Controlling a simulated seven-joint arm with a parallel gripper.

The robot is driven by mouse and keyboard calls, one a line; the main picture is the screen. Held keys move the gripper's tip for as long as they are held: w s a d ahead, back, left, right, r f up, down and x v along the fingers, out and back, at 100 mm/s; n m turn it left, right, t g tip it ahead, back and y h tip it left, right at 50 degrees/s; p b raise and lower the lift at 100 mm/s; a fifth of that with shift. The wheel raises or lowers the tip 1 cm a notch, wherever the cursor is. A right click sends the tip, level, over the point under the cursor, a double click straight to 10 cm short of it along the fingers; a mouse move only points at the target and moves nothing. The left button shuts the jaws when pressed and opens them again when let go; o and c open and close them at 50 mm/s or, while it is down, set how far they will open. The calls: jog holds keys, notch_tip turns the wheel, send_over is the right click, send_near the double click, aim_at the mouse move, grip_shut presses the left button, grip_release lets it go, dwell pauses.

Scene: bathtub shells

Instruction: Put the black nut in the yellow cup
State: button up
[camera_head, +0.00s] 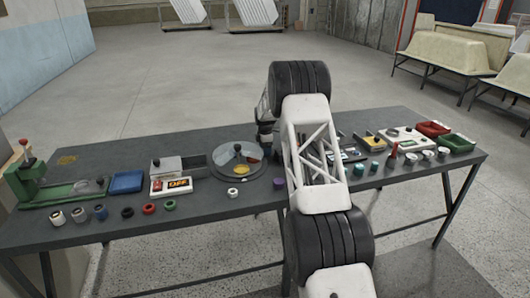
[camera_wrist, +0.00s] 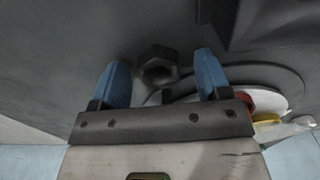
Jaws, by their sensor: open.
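The black hexagonal nut (camera_wrist: 157,65) shows in the wrist view on the dark tabletop, between the two blue fingertips of my gripper (camera_wrist: 160,60). The gripper is open, with a gap visible on both sides of the nut. In the head view my arm hides the nut and most of the gripper. A yellow piece (camera_head: 240,169), perhaps the yellow cup, sits on a round grey plate (camera_head: 221,158) left of my arm. Yellow also shows at the right of the wrist view (camera_wrist: 268,119); its shape is unclear.
A red piece (camera_head: 253,161) is on the same plate. A white ring (camera_head: 232,192) and a purple piece (camera_head: 279,183) lie in front. A blue tray (camera_head: 126,182) and several small rings are left. Red (camera_head: 433,128) and green (camera_head: 459,144) bins are at the right end.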

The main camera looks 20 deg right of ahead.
jog(key=c, duration=1.1)
jog(key=shift+r, duration=0.1)
jog(key=shift+r, duration=4.95)
